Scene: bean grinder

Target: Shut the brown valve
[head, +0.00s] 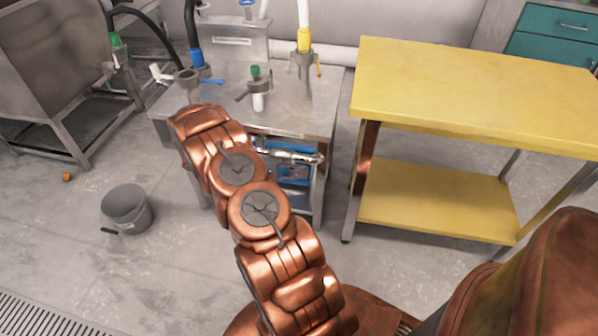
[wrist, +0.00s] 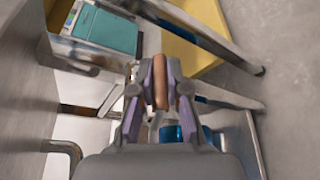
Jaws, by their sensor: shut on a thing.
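In the wrist view my gripper (wrist: 160,72) is shut on a narrow brown piece (wrist: 160,88), which looks like the brown valve's handle. The piece stands lengthwise between the two purple-grey finger pads. The rest of the valve is hidden behind the fingers, so I cannot tell how far it is turned. In the head view my copper arm reaches to the metal work stand (head: 305,112), and the gripper and the brown valve are hidden behind it.
Valves with a blue collar (head: 196,58), a green cap (head: 255,71) and a yellow collar (head: 304,40) stand on the metal stand. A yellow table (head: 470,90) is at right. A grey bucket (head: 127,209) stands on the floor at left.

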